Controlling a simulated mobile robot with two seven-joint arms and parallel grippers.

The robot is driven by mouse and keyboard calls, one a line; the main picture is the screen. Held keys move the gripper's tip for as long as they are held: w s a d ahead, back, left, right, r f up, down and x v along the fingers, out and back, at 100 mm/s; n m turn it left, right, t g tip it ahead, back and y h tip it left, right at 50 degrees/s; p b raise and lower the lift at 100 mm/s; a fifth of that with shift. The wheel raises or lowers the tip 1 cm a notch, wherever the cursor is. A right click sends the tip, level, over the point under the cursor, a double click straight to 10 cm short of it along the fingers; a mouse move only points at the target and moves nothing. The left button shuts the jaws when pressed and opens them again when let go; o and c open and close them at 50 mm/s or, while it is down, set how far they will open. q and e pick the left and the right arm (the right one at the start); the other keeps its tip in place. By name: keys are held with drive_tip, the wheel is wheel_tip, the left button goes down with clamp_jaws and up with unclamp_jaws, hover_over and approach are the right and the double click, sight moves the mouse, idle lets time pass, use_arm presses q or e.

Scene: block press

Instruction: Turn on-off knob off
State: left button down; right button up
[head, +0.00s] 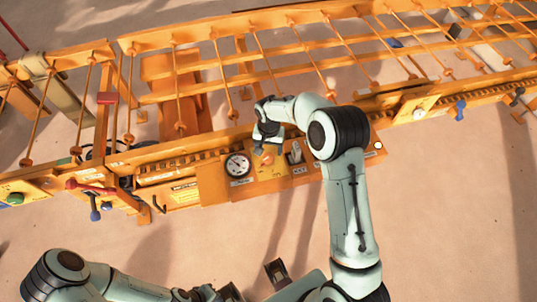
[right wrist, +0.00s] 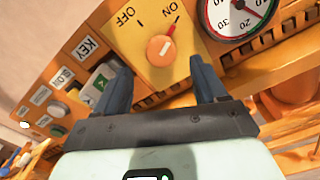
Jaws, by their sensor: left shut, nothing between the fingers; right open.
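The on-off knob (right wrist: 160,50) is a round orange knob on a yellow plate with ON and OFF labels. Its red pointer is directed towards ON in the right wrist view. The knob also shows in the head view (head: 267,159), partly covered by my right gripper (head: 262,145). In the right wrist view my right gripper (right wrist: 157,78) is open and empty, its two blue fingers just short of the knob, one to each side. My left gripper (head: 207,293) is shut and empty, low in the head view, far from the panel.
A dial gauge (head: 238,165) sits left of the knob. A key switch and a green button (right wrist: 57,109) are on the other side. The orange machine frame (head: 180,60) with several thin rods stands behind the panel. The floor (head: 450,220) in front is clear.

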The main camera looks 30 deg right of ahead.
sight(268, 157)
wheel_tip(268, 157, down, 5)
drive_tip(key=shift+f, duration=0.1)
idle(0.3)
drive_tip(key=c, duration=1.1)
